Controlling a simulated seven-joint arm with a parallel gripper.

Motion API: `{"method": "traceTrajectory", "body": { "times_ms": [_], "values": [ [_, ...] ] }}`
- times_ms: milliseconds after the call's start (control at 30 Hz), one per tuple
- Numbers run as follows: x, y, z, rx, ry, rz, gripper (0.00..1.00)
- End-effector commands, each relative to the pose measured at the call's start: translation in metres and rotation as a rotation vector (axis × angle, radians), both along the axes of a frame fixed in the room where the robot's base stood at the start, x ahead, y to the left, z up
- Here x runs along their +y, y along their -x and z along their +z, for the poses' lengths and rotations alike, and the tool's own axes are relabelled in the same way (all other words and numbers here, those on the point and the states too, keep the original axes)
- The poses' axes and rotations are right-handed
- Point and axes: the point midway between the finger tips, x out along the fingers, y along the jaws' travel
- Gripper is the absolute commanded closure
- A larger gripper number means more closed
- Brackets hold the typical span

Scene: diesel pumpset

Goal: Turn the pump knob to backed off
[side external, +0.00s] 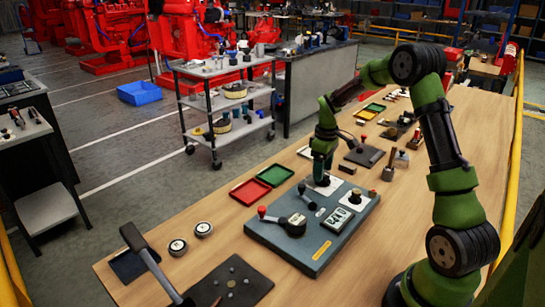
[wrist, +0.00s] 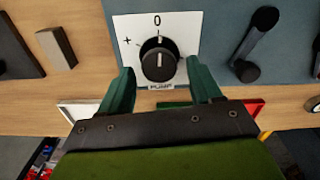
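The pump knob (wrist: 159,66) is a round black knob with a white pointer line, on a white dial plate (wrist: 183,27) labelled PUMP. The plate shows 0 above the knob and + at the upper left. The pointer line looks roughly upright, toward 0. My gripper (wrist: 161,75) is open, one green finger on each side of the knob; a gap shows on both sides, and contact is not visible. In the side view my gripper (side external: 322,168) points down over the white plate (side external: 325,187) on the blue-grey panel (side external: 296,254); the knob is mostly hidden there.
A black lever (wrist: 256,42) is right of the plate in the wrist view. Red (side external: 250,191) and green (side external: 275,175) trays lie beside the panel.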

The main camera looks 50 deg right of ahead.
Motion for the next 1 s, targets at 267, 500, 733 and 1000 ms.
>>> {"method": "traceTrajectory", "body": {
  "times_ms": [267,500,733,1000],
  "values": [
    [0.0,0.0,-0.001,0.0,0.0,0.001,0.33],
    [0.0,-0.001,0.023,-0.003,0.002,0.0,0.33],
    [0.0,-0.001,0.079,-0.005,0.003,0.001,0.33],
    [0.0,-0.001,0.139,-0.004,0.002,0.0,0.33]
  ]
}}
